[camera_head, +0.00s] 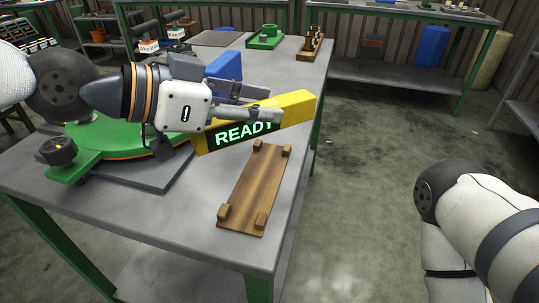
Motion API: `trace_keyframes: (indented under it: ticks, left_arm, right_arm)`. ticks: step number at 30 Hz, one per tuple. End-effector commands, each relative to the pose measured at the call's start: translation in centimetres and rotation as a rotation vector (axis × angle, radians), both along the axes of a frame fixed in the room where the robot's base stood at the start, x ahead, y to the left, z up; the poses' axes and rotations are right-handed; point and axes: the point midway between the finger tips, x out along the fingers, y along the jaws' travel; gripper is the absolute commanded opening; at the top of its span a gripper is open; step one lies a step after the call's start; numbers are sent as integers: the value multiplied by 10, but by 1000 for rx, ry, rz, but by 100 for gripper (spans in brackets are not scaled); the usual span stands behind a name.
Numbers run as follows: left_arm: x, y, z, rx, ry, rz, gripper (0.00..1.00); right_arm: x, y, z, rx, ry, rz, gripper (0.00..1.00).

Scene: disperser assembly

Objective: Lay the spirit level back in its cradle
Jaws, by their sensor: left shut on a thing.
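The spirit level (296,104) is a yellow bar with a dark panel on its side showing "READY" in green letters. My left gripper (262,104) comes in from the left and is shut on it. The level is tilted, its right end higher in the picture, and appears held above the table. The cradle (257,190) is a brown wooden board with small corner blocks, lying empty near the table's right edge, below the level in the picture. My right arm shows at the lower right, but its gripper is out of view.
A green round fixture (112,142) on a grey plate stands left of the cradle. A blue block (225,66) is behind my left gripper. A green part (266,37) and a brown wooden rack (311,43) stand at the table's far end. The grey tabletop (205,200) is bare left of the cradle.

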Motion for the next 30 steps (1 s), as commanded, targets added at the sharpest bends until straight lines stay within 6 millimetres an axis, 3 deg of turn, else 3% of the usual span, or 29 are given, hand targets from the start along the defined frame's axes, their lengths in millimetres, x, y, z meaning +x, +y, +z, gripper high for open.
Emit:
trace_keyframes:
  ticks: [6,16,27,28,30]
  left_arm:
    - [0,-1,-44,1,4,-2,0]
    - [-1,-1,-96,1,2,-1,0]
    - [-1,0,-103,1,-2,-1,0]
    - [-1,0,-103,2,-1,-1,35]
    - [-1,0,-103,2,-1,-1,48]
  right_arm:
    - [-4,0,-3,1,14,1,61]
    - [-8,0,-8,0,26,1,61]
    - [-9,0,-9,0,28,1,61]
    - [-8,0,-9,0,27,1,61]
    - [-8,0,-9,0,27,1,61]
